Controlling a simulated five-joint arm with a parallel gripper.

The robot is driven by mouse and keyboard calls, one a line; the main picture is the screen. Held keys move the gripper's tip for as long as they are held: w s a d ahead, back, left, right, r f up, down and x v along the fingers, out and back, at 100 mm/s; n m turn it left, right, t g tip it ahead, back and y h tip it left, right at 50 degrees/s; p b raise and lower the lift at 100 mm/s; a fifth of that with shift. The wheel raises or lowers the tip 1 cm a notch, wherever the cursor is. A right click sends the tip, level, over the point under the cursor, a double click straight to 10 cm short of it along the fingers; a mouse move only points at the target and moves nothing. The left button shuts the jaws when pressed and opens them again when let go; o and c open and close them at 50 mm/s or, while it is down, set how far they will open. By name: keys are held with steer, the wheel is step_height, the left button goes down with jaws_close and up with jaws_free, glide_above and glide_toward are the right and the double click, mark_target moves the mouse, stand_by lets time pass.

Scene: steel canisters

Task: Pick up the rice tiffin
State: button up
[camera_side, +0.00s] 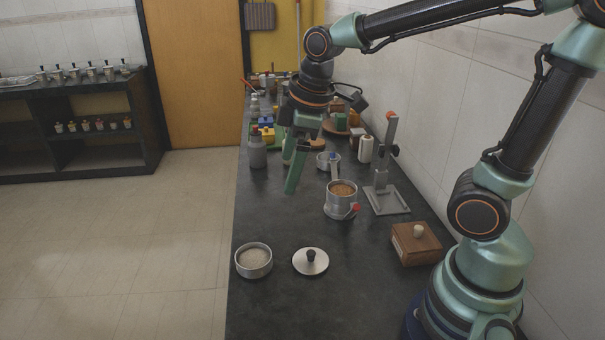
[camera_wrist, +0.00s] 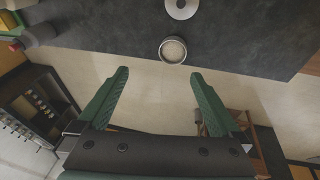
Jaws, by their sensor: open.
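The rice tiffin (camera_side: 254,261) is a short round steel canister, open at the top, with pale grains inside. It stands upright near the left edge of the dark counter in the side view. It also shows in the wrist view (camera_wrist: 173,50), near the counter edge, ahead of the fingertips. My gripper (camera_side: 294,165) hangs above the counter, farther back than the tiffin and apart from it. In the wrist view my gripper (camera_wrist: 158,75) has its two green fingers wide apart with nothing between them.
A steel lid with a dark knob (camera_side: 311,261) lies right of the tiffin. A canister with brown contents (camera_side: 341,200), a grey stand (camera_side: 387,180) and a wooden box (camera_side: 416,244) stand farther right. Bottles and jars crowd the back. The counter front is clear.

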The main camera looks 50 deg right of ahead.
steer(key=w+a+f+n+g, duration=0.25)
steer(key=w+f+n, duration=0.2)
steer(key=n, duration=0.85)
glide_above(254, 264)
step_height(254, 264, down, 5)
steer(key=shift+g, duration=0.45)
step_height(254, 264, down, 12)
steer(key=shift+f, duration=0.2)
steer(key=c, duration=1.1)
steer(key=shift+r, duration=0.1)
